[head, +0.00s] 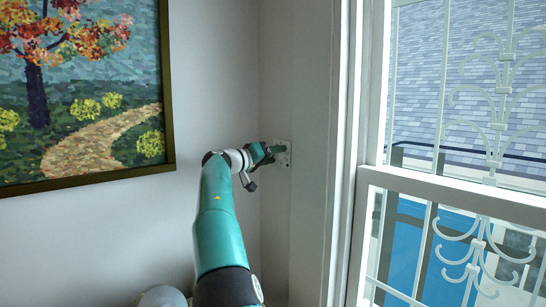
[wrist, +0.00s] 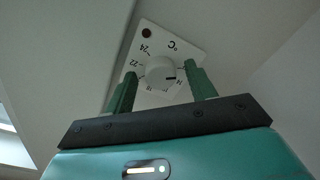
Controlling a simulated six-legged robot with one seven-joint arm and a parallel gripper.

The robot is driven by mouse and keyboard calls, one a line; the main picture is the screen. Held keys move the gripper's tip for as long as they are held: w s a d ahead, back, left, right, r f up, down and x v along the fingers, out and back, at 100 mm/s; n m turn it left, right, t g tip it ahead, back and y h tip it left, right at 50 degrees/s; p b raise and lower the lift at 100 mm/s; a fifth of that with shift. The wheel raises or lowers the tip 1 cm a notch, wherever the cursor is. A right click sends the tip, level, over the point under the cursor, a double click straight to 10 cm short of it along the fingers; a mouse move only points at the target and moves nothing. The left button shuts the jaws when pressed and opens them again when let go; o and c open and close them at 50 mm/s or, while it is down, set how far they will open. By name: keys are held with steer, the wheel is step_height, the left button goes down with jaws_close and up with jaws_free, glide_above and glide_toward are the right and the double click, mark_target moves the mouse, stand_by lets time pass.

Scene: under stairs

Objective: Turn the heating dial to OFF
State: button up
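The heating dial (wrist: 160,71) is a round white knob with a short dark mark on its lower right. It sits on a white square plate (wrist: 184,43) with printed numbers, "°C" and a dark red dot. In the wrist view the plate looks turned, with "24" and "22" on its left. I cannot read an OFF mark. My gripper (wrist: 161,72) is open, one green finger on each side of the dial, with a small gap showing on both sides. In the head view my gripper (head: 272,151) is at the plate (head: 284,153) on the wall and hides the dial.
A window (head: 450,190) with a white frame and ornate bars is to the right of the plate. A framed tree painting (head: 168,120) hangs on the left wall. The wall around the plate is bare.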

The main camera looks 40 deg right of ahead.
steer(key=w+a, duration=0.1)
steer(key=a, duration=1.2)
steer(key=shift+a, duration=0.35)
steer(key=shift+r, duration=0.1)
steer(key=s+a+f+n+t+y, duration=0.3)
steer(key=s+a+f+y, duration=0.2)
steer(key=s+f+y, duration=0.3)
steer(key=s+a+f+n+t+y, duration=0.1)
steer(key=s+a+f+n+y, duration=0.1)
steer(key=s+a+f, duration=0.4)
steer(key=s+a+f+n+t+y, duration=0.1)
steer(key=s+a+f+n+y, duration=0.2)
steer(key=s+a+f, duration=0.3)
steer(key=s+a+f+n+t+y, duration=0.1)
steer(key=s+a+f+y, duration=0.3)
steer(key=s+a, duration=0.9)
steer(key=a+f+n, duration=0.1)
steer(key=a+f, duration=0.2)
steer(key=a, duration=0.4)
steer(key=shift+n+t+y, duration=0.4)
